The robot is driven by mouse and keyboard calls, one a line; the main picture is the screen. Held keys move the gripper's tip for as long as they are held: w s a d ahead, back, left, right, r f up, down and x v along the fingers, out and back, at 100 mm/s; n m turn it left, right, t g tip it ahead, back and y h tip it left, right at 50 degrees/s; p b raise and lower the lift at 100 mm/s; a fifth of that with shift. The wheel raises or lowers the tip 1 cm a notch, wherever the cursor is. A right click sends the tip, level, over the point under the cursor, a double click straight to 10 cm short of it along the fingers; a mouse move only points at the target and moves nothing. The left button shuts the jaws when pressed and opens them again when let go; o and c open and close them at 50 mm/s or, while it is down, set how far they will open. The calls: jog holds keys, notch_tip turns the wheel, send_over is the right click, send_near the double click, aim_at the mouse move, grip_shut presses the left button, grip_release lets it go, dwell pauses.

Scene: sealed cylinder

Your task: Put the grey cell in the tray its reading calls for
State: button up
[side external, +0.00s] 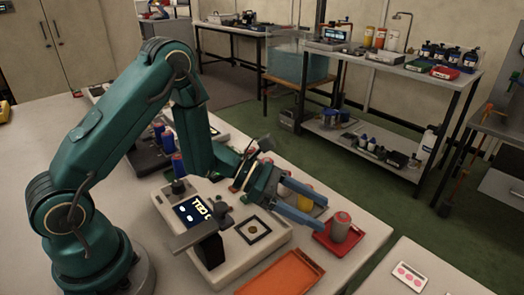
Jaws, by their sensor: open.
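The grey cell (341,226), a short cylinder with a reddish top, stands upright at the red tray (322,239) on the right of the bench. My gripper (321,216) has two blue fingers, spread apart and pointing right, with their tips just left of the cell. I see nothing held between them; whether a tip touches the cell cannot be told. An orange tray (280,276) lies empty at the front. A pale tester (215,271) has a dark screen (193,212) with tilted lettering I cannot read, and a square pad (253,230) with a small round gold centre.
A yellow cylinder (305,199) stands behind my fingers, partly hidden. Blue-and-red cylinders (179,164) stand behind the tester. A dark post-like part (210,245) rises at the tester's front. A white card with pink spots (409,274) lies on a separate surface at right.

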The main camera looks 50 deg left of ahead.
jog(key=shift+v, duration=2.75)
